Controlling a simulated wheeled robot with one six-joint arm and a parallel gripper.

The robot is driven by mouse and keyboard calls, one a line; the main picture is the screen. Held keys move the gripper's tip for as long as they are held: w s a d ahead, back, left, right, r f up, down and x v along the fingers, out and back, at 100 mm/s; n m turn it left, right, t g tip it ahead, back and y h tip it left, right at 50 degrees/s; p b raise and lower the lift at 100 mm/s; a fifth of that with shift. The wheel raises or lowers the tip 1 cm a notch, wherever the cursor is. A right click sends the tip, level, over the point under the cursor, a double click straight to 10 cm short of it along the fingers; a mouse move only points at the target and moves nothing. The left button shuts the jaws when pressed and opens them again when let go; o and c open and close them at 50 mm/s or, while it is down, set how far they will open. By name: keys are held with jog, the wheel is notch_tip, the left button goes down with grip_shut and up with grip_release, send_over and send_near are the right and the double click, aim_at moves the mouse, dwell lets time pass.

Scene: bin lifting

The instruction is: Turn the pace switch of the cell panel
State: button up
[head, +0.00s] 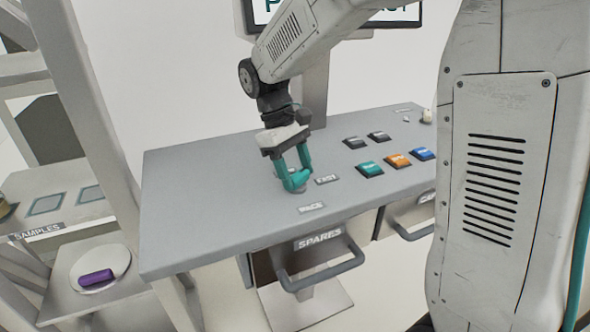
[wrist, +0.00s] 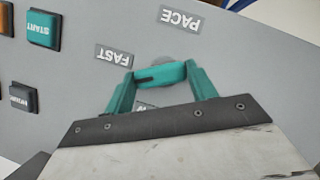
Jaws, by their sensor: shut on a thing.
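A teal bar with a dark mark (wrist: 160,74) lies between the fingertips in the wrist view. My gripper (head: 295,182) reaches down from above with its teal fingers shut on the switch. The fingers hide most of the switch in the head view. Another label near the fingers is partly hidden.
A SPARES drawer (head: 318,262) with a handle is below the panel's front edge. A purple object (head: 96,277) lies on a plate at left.

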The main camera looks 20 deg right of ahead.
aim_at(298, 174)
jog(key=m+y, duration=0.2)
jog(key=m, duration=0.3)
jog(key=shift+d+m, duration=0.15)
jog(key=shift+m, duration=0.15)
dwell(0.4)
jog(key=o, duration=1)
jog(key=shift+s, duration=0.1)
jog(key=shift+r, duration=0.5)
jog(key=r, duration=0.2)
jog(key=shift+s+r, duration=0.25)
jog(key=shift+r, duration=0.15)
jog(key=s+r, duration=0.1)
jog(key=s, duration=1.4)
jog(key=shift+s+g, duration=0.25)
jog(key=shift+g, duration=0.05)
jog(key=shift+w, duration=0.1)
